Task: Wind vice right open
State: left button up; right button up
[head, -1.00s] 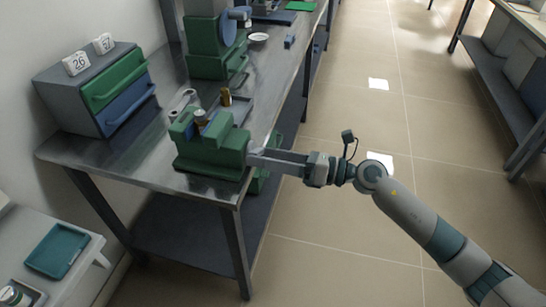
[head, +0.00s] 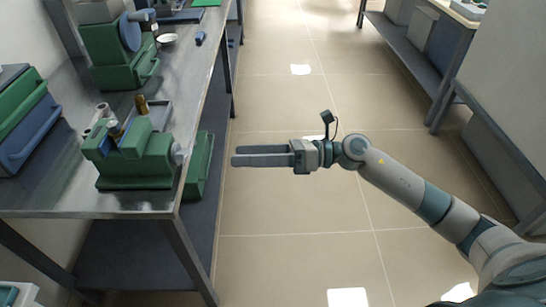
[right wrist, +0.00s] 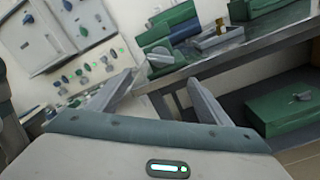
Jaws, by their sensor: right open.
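The green vice (head: 145,160) sits on the near end of the metal bench, with a small blue part and a metal-topped cylinder between its jaws. Its round grey screw end (head: 178,153) faces right, towards my gripper. My right gripper (head: 234,156) is open and empty, apart from the vice, over the floor beyond the bench edge. In the right wrist view the two spread fingers (right wrist: 160,85) have nothing between them; what looks like the vice (right wrist: 172,22) is beyond them, its grey round end (right wrist: 160,58) facing me. My left gripper is not in view.
A grey tray (head: 162,112) with a brass cylinder (head: 141,104) lies behind the vice. A green unit (head: 199,166) sits below the bench edge. A larger green machine (head: 118,55) stands farther back. Green and blue drawers (head: 28,135) are at left. The aisle floor is clear.

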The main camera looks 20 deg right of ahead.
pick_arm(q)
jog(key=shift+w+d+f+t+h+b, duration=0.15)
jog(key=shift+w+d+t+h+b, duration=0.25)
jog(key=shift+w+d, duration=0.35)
pick_arm(e)
jog(key=shift+v, duration=2.8)
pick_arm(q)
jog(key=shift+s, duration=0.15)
